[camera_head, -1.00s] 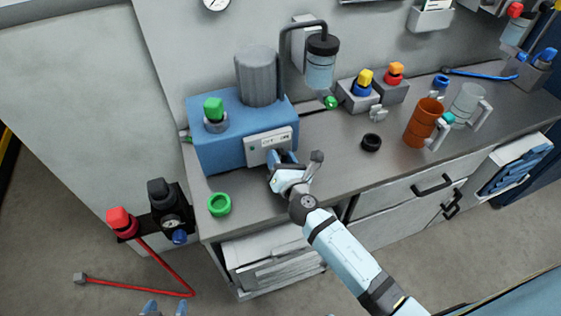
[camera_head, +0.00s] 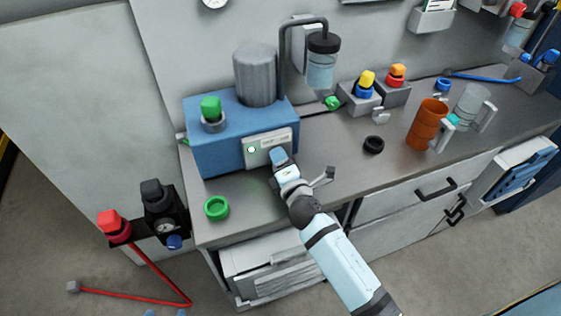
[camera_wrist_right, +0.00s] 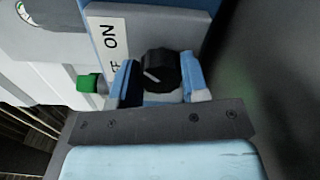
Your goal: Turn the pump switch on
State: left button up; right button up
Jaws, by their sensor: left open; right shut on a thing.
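The blue pump (camera_head: 215,150) stands at the bench's left end, with a white switch panel (camera_head: 252,153) on its front. The pump switch, a black knob (camera_wrist_right: 160,68) with a white line, sits between the two blue fingers of my right gripper (camera_wrist_right: 162,85), which is shut on it. The right gripper (camera_head: 279,158) hides the knob in the head view. The label (camera_wrist_right: 110,38) beside it reads ON, with OFF partly hidden. A small lamp (camera_head: 251,149) on the panel shows green. My left gripper (camera_head: 165,313) is open at the bottom edge, only its tips visible.
A green ring (camera_head: 216,207) lies on the bench in front of the pump. A black ring (camera_head: 373,145), an orange mug (camera_head: 427,123) and a clear mug (camera_head: 472,105) stand to the right. A red valve (camera_head: 113,225) is at lower left.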

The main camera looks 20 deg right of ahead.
jog(key=shift+m, duration=0.5)
jog(key=o, duration=0.9)
